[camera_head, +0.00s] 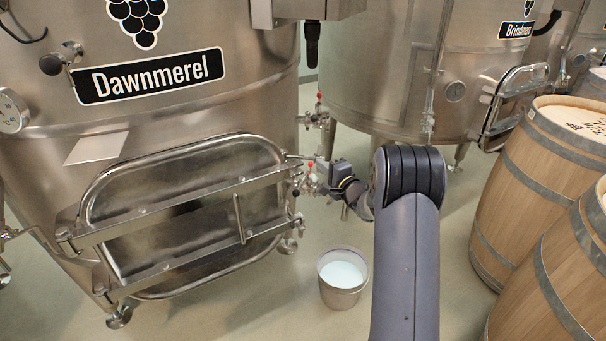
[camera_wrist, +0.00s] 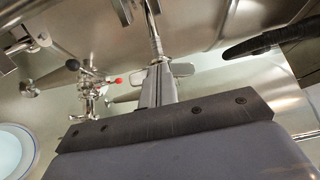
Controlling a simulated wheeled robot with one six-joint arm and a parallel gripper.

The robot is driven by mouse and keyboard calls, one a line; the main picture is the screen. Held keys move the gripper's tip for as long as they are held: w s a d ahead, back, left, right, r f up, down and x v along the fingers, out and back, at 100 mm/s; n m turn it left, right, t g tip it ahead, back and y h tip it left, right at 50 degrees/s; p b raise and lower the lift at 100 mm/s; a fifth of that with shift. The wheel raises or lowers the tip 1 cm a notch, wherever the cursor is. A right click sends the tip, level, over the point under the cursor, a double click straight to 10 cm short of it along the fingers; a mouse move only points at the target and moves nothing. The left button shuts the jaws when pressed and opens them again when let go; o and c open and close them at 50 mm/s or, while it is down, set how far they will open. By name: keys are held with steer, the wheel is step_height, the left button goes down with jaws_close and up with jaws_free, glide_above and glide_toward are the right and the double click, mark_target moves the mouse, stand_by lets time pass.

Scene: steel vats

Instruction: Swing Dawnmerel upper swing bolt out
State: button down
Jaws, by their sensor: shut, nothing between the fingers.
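The Dawnmerel vat (camera_head: 45,110) carries an oval steel door (camera_head: 185,215) with two crossbars, the upper one (camera_head: 180,209) ending at the right door edge. The upper swing bolt (camera_head: 297,157) is a thin steel rod by that end; its seating is too small to tell. In the wrist view a rod (camera_wrist: 153,32) and a wing-shaped nut (camera_wrist: 182,69) show just beyond my fingertips. My gripper (camera_head: 321,166) is right of the door's upper corner, close to the bolt. Its fingers (camera_wrist: 159,72) are together and hold nothing. Whether they touch the bolt or nut, I cannot tell.
A valve with red and black knobs (camera_wrist: 93,82) sits near my gripper. A bucket of pale liquid (camera_head: 342,285) stands on the floor below. Wooden barrels (camera_head: 545,165) stand at right. The Brindmere-like labelled vat (camera_head: 390,75) stands behind.

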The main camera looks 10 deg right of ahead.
steer(key=shift+w+d, duration=0.35)
steer(key=shift+w, duration=0.3)
steer(key=shift+w+p, duration=0.1)
steer(key=shift+p, duration=0.2)
steer(key=shift+w+d+p, duration=0.15)
steer(key=shift+w+p, duration=0.05)
steer(key=shift+w, duration=0.3)
steer(key=shift+w+d+p, duration=0.15)
steer(key=shift+w+p, duration=0.05)
steer(key=shift+w, duration=0.3)
steer(key=shift+r, duration=0.15)
steer(key=shift+s, duration=0.1)
steer(key=p+v, duration=0.1)
steer(key=v, duration=0.9)
steer(key=shift+s+a, duration=0.1)
steer(key=shift+a, duration=0.05)
